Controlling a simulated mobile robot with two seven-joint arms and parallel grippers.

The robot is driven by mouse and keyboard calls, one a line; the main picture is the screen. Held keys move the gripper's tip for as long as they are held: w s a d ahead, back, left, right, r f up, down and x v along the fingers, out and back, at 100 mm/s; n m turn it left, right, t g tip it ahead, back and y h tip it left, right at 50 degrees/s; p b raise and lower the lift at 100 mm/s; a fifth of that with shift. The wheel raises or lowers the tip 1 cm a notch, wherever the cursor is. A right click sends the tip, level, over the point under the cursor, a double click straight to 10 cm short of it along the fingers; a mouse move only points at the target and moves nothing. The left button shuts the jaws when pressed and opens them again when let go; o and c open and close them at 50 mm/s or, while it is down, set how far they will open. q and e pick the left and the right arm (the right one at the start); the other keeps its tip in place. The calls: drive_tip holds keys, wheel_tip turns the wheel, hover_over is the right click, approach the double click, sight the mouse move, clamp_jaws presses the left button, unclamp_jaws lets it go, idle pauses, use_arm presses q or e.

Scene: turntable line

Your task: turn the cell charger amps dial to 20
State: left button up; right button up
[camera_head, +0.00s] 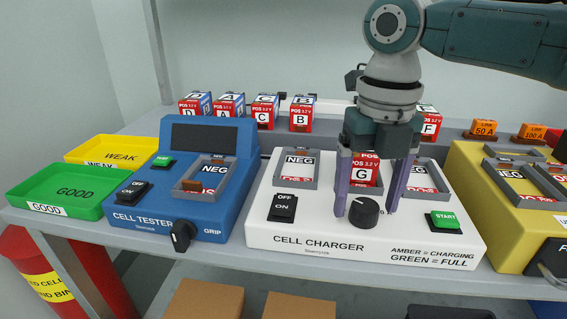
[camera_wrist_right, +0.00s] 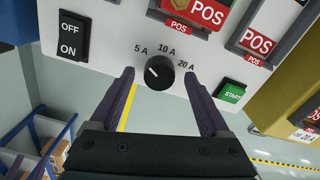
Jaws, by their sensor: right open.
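The white cell charger (camera_head: 300,225) stands in the middle of the bench. Its black round amps dial (camera_head: 364,211) is on the front face. In the right wrist view the dial (camera_wrist_right: 158,72) has 5 A, 10 A and 20 A marked around it. Its white pointer line aims up and left, toward 5 A. My right gripper (camera_head: 366,212) points down at the charger, open, with one purple finger on each side of the dial. In the wrist view the fingertips (camera_wrist_right: 158,74) stand apart from the knob with gaps. My left gripper is not in view.
The charger also has an OFF/ON switch (camera_head: 282,208), a green START button (camera_head: 443,220) and a cell G (camera_head: 365,171) behind the dial. The blue cell tester (camera_head: 130,198) is at left, a yellow unit (camera_head: 505,235) at right. Lettered cells line the back.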

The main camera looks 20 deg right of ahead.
drive_tip(key=shift+f, duration=0.1)
clamp_jaws()
idle(0.7)
